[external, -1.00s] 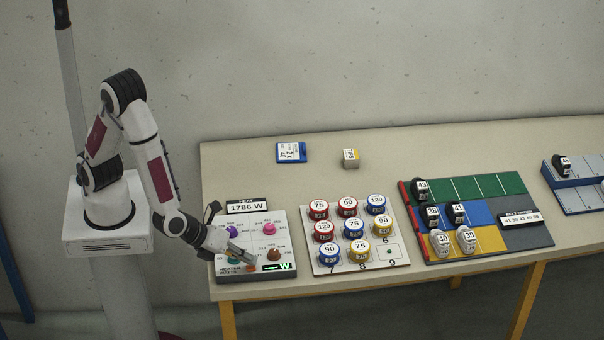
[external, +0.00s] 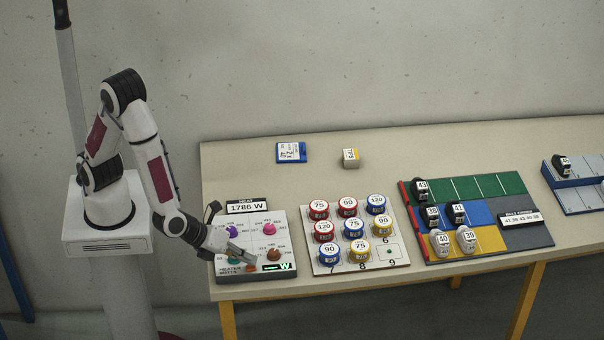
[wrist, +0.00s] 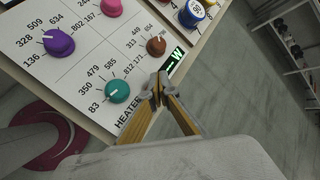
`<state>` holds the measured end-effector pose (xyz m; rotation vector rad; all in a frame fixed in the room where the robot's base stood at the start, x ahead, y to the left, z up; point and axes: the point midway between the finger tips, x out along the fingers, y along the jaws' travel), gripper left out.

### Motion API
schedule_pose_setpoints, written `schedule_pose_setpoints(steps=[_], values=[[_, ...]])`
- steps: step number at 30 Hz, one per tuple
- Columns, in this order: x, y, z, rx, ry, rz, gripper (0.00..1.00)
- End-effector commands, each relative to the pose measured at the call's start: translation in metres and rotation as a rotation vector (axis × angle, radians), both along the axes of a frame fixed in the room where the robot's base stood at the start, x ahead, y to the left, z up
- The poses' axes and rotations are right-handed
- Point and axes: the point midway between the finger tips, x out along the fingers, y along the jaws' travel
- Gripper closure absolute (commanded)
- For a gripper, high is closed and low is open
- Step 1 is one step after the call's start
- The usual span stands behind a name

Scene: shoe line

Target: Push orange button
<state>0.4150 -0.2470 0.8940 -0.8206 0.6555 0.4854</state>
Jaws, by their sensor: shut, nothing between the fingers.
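The heater panel (external: 287,228) lies at the table's left end, with purple (external: 232,231), pink (external: 268,229), brown (external: 274,254) and teal (external: 233,260) knobs. A small orange patch (external: 250,268), apparently the orange button, shows at the panel's front, left of the green-lit display (external: 278,267). My gripper (external: 254,260) is shut and empty, its tip low over the panel beside this patch. In the wrist view my gripper (wrist: 158,92) is between the teal knob (wrist: 117,92) and the display (wrist: 174,61); it hides the button there. I cannot tell whether it touches.
A "1786 W" sign (external: 247,207) stands behind the panel. To the right are a board of red, blue and yellow numbered cans (external: 354,228) and a coloured tray (external: 500,184) of shoe-size pieces. The table's front edge is close to my gripper.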

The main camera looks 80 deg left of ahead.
Motion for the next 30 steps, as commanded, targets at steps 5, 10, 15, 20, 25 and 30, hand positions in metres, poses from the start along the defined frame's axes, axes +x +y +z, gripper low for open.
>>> schedule_pose_setpoints(steps=[5, 10, 15, 20, 25, 30], values=[[-0.0001, 0.0001, -0.0017, 0.0, 0.0, 0.0, 1.0], [-0.0001, 0.0004, -0.0061, 0.001, 0.001, 0.0, 1.0], [0.0, 0.0003, -0.0091, 0.001, 0.0, -0.001, 1.0], [0.0, 0.0003, -0.0093, 0.0, 0.0, 0.0, 1.0], [0.0, 0.0003, -0.0093, 0.0, 0.0, 0.0, 1.0], [0.0, 0.0001, -0.0071, -0.001, 0.0, 0.001, 1.0]])
